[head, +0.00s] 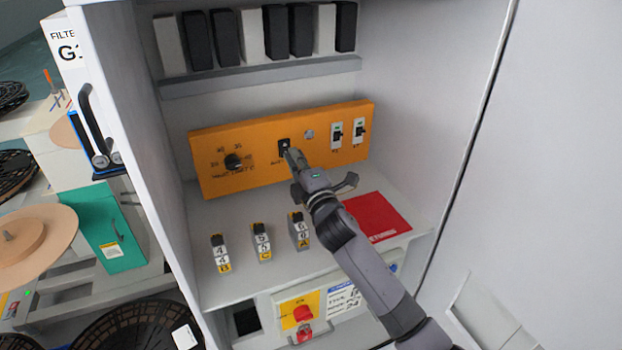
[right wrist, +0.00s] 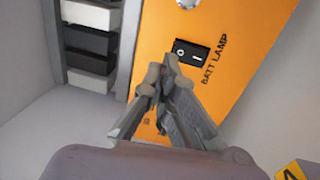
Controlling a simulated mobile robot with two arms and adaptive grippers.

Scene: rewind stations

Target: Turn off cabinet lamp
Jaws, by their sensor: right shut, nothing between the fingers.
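The orange panel (head: 260,180) is on the back wall of the open cabinet. A black rocker switch (head: 284,145) is near its middle; the right wrist view shows the switch (right wrist: 191,54) beside the label "BATT LAMP". A small round grey lamp or button (head: 309,134) is to its right, also partly seen in the right wrist view (right wrist: 186,3). My right gripper (head: 291,153) is shut and empty, its fingertips just below the switch; in the right wrist view its tips (right wrist: 163,66) are close to the switch. Contact cannot be told. My left gripper is not in view.
A black rotary knob (head: 233,161) and two breakers (head: 337,136) (head: 359,131) share the panel. Binders (head: 277,30) fill the upper shelf. A red switch (head: 303,314) is lower down.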

